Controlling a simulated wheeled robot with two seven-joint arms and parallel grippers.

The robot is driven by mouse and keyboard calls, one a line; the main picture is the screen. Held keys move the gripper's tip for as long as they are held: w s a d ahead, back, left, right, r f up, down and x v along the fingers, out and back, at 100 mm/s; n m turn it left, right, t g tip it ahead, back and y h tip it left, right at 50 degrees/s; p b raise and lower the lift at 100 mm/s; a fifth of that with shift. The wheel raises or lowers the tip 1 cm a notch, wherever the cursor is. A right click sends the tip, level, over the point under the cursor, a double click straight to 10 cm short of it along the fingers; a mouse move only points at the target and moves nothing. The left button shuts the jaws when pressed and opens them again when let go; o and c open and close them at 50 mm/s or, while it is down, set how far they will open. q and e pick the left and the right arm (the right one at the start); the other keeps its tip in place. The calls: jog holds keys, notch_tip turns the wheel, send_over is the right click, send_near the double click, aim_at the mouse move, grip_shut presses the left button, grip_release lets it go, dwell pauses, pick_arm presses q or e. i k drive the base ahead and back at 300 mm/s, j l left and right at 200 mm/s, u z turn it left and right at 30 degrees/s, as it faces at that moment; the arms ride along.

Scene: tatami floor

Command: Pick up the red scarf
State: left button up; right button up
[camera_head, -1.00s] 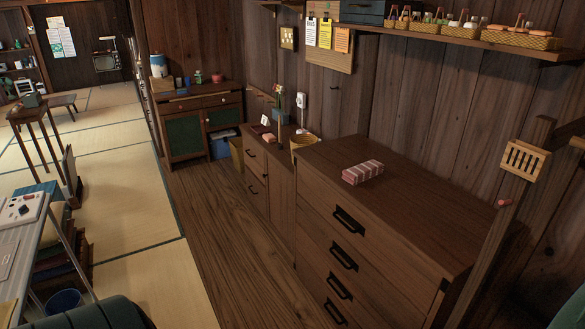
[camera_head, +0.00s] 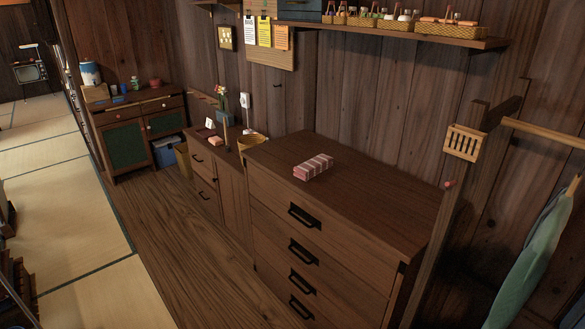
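A folded red and white striped cloth (camera_head: 313,167), which looks like the red scarf, lies flat on top of a dark wooden chest of drawers (camera_head: 370,190). It sits near the left front part of the top, and nothing covers it. Neither of my grippers shows in the head view.
The chest has several drawers with black handles. A lower cabinet (camera_head: 230,190) with a yellow basket (camera_head: 251,141) adjoins it on the left. A wall shelf (camera_head: 400,38) hangs above. A green cloth (camera_head: 532,258) hangs at the right. The wooden floor (camera_head: 180,240) in front is clear.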

aim_at(311, 168)
jog(key=i+z, duration=0.1)
jog(key=z, duration=0.55)
jog(key=i+j+z, duration=0.2)
jog(key=j+z, duration=0.2)
jog(key=j, duration=0.15)
jog(key=i+j+z, duration=0.2)
jog(key=j, duration=0.15)
jog(key=i+j, duration=0.1)
jog(key=j, duration=0.25)
jog(key=i+j, duration=0.1)
jog(key=j, duration=0.25)
jog(key=i+j+z, duration=0.1)
jog(key=j, duration=0.25)
